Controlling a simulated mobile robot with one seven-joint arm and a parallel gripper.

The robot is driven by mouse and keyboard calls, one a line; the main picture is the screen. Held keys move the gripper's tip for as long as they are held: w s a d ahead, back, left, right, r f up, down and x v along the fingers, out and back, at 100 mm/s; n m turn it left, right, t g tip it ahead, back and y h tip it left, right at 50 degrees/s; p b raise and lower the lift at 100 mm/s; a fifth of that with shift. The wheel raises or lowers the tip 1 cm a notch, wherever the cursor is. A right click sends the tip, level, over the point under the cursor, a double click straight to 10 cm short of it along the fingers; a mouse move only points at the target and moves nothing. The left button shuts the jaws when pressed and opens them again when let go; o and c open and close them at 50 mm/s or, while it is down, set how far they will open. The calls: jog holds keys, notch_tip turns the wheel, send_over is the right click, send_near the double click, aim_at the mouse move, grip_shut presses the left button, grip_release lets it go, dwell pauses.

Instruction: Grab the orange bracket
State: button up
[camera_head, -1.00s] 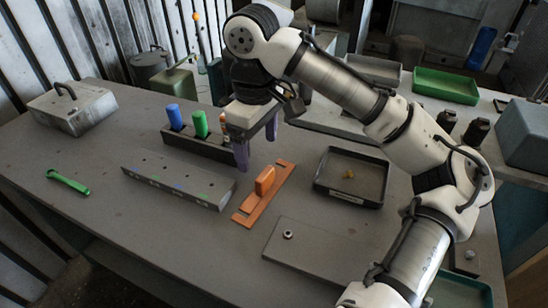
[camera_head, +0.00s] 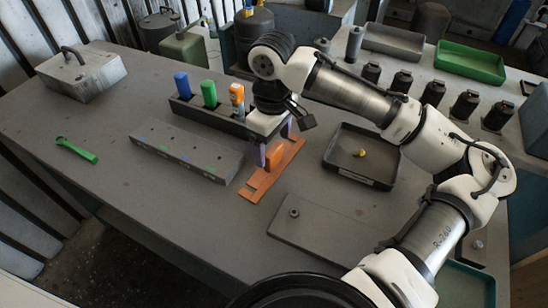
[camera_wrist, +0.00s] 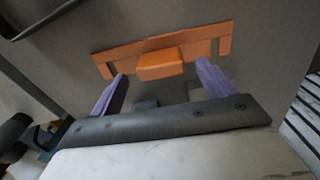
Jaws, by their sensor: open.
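The orange bracket (camera_head: 262,182) lies flat on the grey table, a long strip with a raised block on its middle. In the wrist view the bracket (camera_wrist: 160,58) lies across the space ahead of the fingers, its block facing the gap. My gripper (camera_head: 274,140) is above the bracket, pointing down, with its purple fingers spread and nothing between them. In the wrist view the fingertips of my gripper (camera_wrist: 160,72) stand to either side of the raised block. I cannot tell how far above the table the fingertips are.
A grey slotted bar (camera_head: 185,150) lies left of the bracket. A rack (camera_head: 207,118) with blue, green and orange-handled items stands behind. A black tray (camera_head: 360,156) with a small yellow piece is to the right, and a flat grey plate (camera_head: 320,232) is in front.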

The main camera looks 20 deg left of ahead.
aim_at(274, 149)
notch_tip(274, 149, down, 4)
jog(key=shift+s+d+p, duration=0.1)
jog(key=shift+d+p, duration=0.05)
jog(key=shift+p, duration=0.2)
jog(key=c, duration=1.2)
jog(key=shift+r, duration=0.1)
